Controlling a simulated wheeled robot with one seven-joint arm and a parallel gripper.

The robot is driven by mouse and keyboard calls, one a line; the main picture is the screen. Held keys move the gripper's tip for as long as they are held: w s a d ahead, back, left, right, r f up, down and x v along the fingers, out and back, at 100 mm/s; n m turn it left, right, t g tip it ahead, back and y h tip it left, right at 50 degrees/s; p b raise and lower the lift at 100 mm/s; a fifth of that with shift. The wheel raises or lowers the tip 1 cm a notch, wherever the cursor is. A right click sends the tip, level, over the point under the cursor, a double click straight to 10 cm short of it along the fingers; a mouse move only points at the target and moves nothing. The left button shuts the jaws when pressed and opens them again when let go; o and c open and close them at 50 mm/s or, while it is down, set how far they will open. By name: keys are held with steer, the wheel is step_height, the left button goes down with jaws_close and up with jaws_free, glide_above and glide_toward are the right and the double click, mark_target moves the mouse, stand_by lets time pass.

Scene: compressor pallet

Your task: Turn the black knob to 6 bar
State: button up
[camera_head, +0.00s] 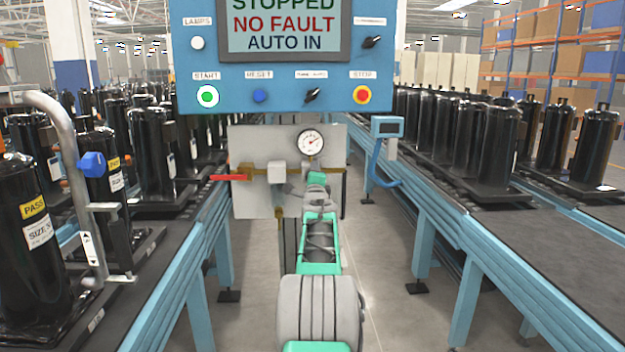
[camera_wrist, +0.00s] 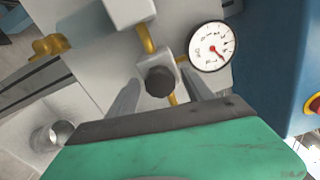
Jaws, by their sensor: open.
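The black knob (camera_wrist: 160,82) is round and sits on a small grey regulator body in the wrist view. My gripper (camera_wrist: 162,92) is open, with one grey finger on each side of the knob; I cannot tell whether they touch it. The round white pressure gauge (camera_wrist: 212,46) is just right of the knob, its red needle readable only roughly and its numbers too small to read. In the head view the gauge (camera_head: 310,142) is at the top of the grey panel (camera_head: 240,205), and my arm hides the knob.
A red-handled valve (camera_head: 232,177) is on the panel's left. The blue control box (camera_head: 280,75) with a screen, buttons and switches is above. A blue-cabled device (camera_head: 387,127) is to the right. Conveyors with black compressors (camera_head: 480,145) run along both sides.

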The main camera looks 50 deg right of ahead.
steer(key=b+v, duration=0.1)
steer(key=v, duration=0.6)
steer(key=shift+s+a, duration=0.2)
steer(key=shift+a, duration=0.15)
